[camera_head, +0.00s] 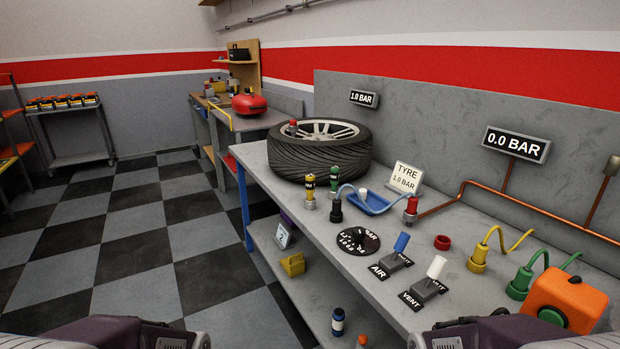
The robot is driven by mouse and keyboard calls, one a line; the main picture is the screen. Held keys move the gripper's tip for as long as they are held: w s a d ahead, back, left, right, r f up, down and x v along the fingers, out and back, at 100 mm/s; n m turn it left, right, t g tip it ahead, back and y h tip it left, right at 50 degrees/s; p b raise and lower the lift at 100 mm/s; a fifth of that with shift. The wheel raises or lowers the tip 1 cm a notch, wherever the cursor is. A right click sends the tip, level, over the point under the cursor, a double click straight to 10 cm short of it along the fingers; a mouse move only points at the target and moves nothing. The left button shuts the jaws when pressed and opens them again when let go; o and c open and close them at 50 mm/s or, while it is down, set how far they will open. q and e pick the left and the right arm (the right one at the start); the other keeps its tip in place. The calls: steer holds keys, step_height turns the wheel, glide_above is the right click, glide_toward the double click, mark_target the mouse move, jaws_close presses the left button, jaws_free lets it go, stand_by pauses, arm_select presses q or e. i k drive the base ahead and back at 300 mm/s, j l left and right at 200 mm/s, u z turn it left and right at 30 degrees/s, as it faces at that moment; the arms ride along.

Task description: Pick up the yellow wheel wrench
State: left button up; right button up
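A thin yellow bent bar (221,117), which looks like the wheel wrench, lies at the near left edge of the far workbench (262,121), left of a red rounded container. It is small in the picture and its exact shape is hard to tell. Parts of my two arms show at the bottom left and bottom right edges. Neither gripper's fingers are in view, and nothing of mine is near the yellow bar.
A long grey bench (290,197) with a tyre (320,161), hose fittings, switches and an orange box (567,300) fills the right. A red container (249,104) sits on the far bench. A shelf cart (77,132) stands back left. The checkered floor (130,240) is clear.

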mark_target(310, 202)
steer(key=i+j+z, duration=0.1)
steer(key=i+j, duration=0.15)
steer(key=i+j+z, duration=0.15)
steer(key=j, duration=0.25)
steer(key=i+j+z, duration=0.1)
steer(key=i+j, duration=0.15)
steer(key=j, duration=0.05)
